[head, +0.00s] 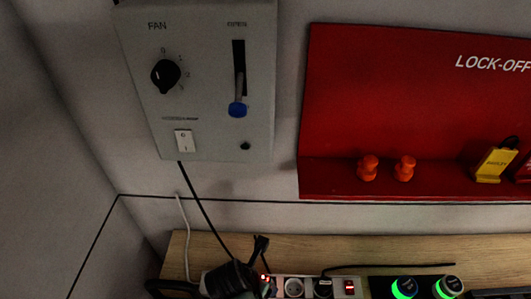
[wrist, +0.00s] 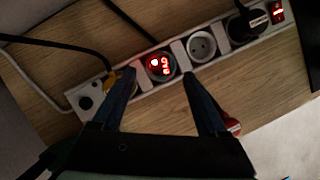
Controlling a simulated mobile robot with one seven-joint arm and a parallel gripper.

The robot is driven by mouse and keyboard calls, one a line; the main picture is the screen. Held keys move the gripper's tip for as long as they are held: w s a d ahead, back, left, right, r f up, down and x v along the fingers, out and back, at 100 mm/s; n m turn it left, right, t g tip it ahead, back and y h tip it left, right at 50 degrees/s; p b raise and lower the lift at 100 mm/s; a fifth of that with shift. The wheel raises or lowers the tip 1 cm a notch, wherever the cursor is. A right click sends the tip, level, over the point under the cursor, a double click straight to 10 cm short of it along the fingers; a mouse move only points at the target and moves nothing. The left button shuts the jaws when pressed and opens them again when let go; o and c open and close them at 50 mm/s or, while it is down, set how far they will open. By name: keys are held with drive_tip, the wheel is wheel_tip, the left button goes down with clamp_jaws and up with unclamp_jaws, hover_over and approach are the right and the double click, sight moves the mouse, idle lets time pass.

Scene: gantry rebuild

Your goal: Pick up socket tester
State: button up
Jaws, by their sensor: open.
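The socket tester (wrist: 160,66) is a round dark plug with red lights, seated in a socket of the power strip (wrist: 179,50). In the head view, its red lights (head: 264,277) show small beside my dark gripper. My gripper (wrist: 158,76) is open and empty in the wrist view. Its two fingers point at the strip, and the tester shows in the gap between the fingertips. I cannot tell how far the fingertips stand from it.
An empty socket (wrist: 201,45) and a black plug (wrist: 244,25) lie right of the tester; a yellow-marked plug (wrist: 113,78) is left. A red switch (wrist: 278,12) ends the strip. Cables cross the wooden bench (wrist: 120,22). A fan panel (head: 200,80) and red lock-off board (head: 400,100) hang above.

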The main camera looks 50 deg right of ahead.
drive_tip(key=shift+p+x, duration=0.45)
drive_tip(key=shift+x, duration=1.9)
drive_tip(key=shift+s+d, duration=0.1)
clamp_jaws()
